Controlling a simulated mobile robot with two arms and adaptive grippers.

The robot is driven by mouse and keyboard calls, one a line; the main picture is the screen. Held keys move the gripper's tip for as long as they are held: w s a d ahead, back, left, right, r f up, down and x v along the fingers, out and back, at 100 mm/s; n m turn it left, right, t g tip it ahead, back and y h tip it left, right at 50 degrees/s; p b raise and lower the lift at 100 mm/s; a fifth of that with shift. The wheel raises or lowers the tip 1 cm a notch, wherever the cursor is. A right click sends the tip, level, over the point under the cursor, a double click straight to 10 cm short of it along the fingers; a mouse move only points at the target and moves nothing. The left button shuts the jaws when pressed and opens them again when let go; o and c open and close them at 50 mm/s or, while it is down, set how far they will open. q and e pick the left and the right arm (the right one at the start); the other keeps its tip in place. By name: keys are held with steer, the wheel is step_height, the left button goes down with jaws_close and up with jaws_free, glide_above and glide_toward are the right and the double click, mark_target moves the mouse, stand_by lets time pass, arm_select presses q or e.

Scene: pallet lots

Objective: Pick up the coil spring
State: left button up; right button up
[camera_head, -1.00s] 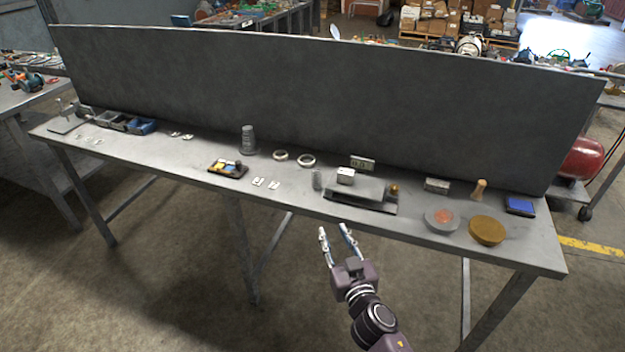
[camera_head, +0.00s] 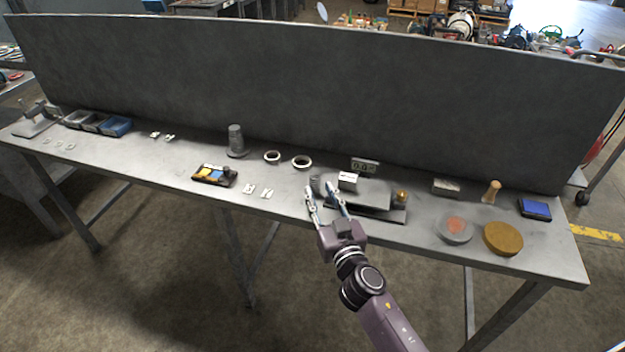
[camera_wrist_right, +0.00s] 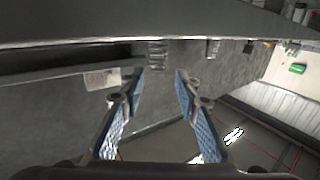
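The coil spring (camera_head: 316,183) is a small grey ribbed cylinder standing upright on the workbench (camera_head: 290,205), just left of a grey stepped block. My right gripper (camera_head: 322,190) is open and empty, reaching over the bench's front edge with its fingertips close to the spring. In the right wrist view the spring (camera_wrist_right: 157,55) shows ahead of the gap between the open fingers (camera_wrist_right: 160,76); nothing is between the pads. In the head view a finger stands near the spring's lower part. My left gripper is not in view.
Two rings (camera_head: 301,162) and a grey stepped cone (camera_head: 236,140) stand behind to the left. Small plates (camera_head: 249,189) lie left. A tall dark panel (camera_head: 300,90) closes the back.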

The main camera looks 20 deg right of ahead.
mark_target(316, 181)
steer(key=w, duration=0.6)
steer(key=shift+w+d+p, duration=0.25)
steer(key=shift+w+p, duration=0.05)
steer(key=shift+w, duration=0.1)
steer(key=shift+c, duration=0.2)
jaws_close()
